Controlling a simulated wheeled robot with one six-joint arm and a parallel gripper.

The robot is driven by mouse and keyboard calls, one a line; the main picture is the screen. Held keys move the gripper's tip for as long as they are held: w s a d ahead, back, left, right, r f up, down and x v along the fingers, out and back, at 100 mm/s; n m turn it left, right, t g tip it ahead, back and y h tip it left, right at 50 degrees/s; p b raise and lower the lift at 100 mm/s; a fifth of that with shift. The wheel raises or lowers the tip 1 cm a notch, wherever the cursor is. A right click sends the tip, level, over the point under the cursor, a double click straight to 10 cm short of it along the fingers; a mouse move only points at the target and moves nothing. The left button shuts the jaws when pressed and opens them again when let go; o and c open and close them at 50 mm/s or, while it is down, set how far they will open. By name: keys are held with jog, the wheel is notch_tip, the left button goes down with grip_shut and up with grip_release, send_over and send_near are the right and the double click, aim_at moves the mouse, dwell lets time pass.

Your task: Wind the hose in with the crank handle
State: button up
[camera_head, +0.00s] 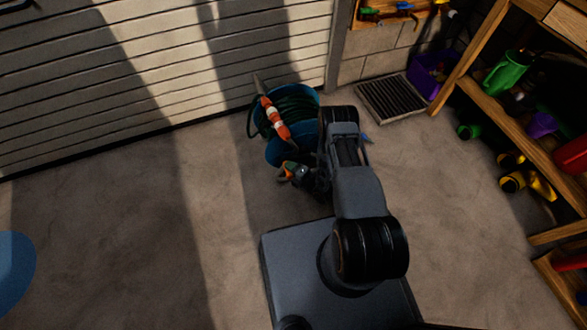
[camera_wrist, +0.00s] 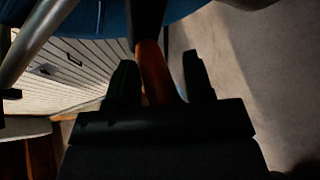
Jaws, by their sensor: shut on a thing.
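The hose reel (camera_head: 276,154) has blue round sides and stands on the floor by the slatted garage door, with dark green hose (camera_head: 293,108) wound on it. An orange and white piece (camera_head: 272,116) lies slanted across the hose. My gripper (camera_head: 298,173) is low at the near side of the reel, partly hidden by my arm. In the wrist view, my gripper (camera_wrist: 158,72) is shut on the orange crank handle (camera_wrist: 152,68), which sits between its two dark fingers. The reel's blue side (camera_wrist: 95,20) shows just beyond. The crank arm's joint to the reel is mostly hidden.
A dark slatted grate (camera_head: 390,101) lies on the floor right of the reel. Wooden shelves (camera_head: 520,145) with a green watering can (camera_head: 507,72) stand at the right. A blue round thing (camera_head: 15,272) is at the left edge.

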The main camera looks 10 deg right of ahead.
notch_tip(320, 180, down, 5)
jog(key=b, duration=0.4)
jog(key=shift+r, duration=0.1)
dwell(0.3)
jog(key=f+b, duration=0.1)
jog(key=d+f+b, duration=0.1)
jog(key=f, duration=0.1)
jog(key=d+f+b, duration=0.1)
jog(key=b, duration=0.1)
jog(key=shift+w+d+f, duration=0.15)
jog(key=shift+d, duration=0.1)
